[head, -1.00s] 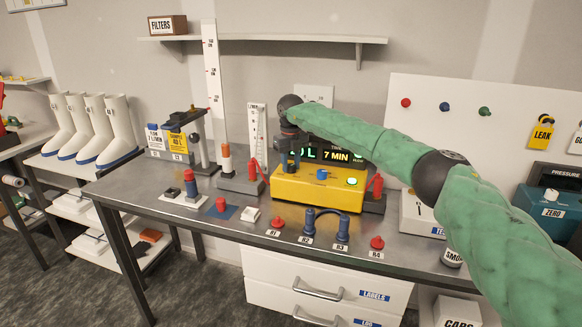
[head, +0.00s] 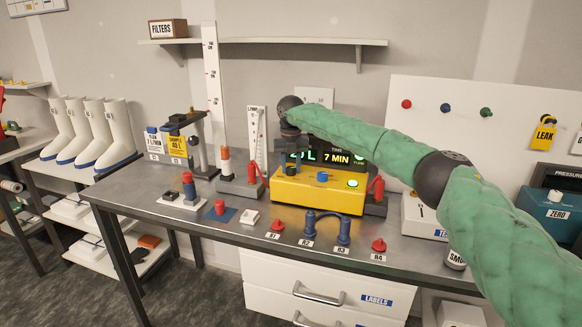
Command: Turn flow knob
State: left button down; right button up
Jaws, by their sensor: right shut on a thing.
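The yellow pump box (head: 330,202) stands on the bench with a lit display (head: 336,158) that reads "7 MIN" on its right part and a litre figure ending in "0 L" on its left. A blue knob (head: 322,177) and a lit green button (head: 352,184) are on its top. My right gripper (head: 291,167) points down at the left end of the box top. It is shut on a knob there, which the fingers mostly hide; I take it for the flow knob. My left gripper is not in view.
My right arm crosses above the bench's right side.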

jog(key=shift+r, duration=0.2)
jog(key=o, duration=0.8)
jog(key=shift+c, duration=0.2)
jog(key=shift+o, duration=1.1)
jog(key=shift+f, duration=0.15)
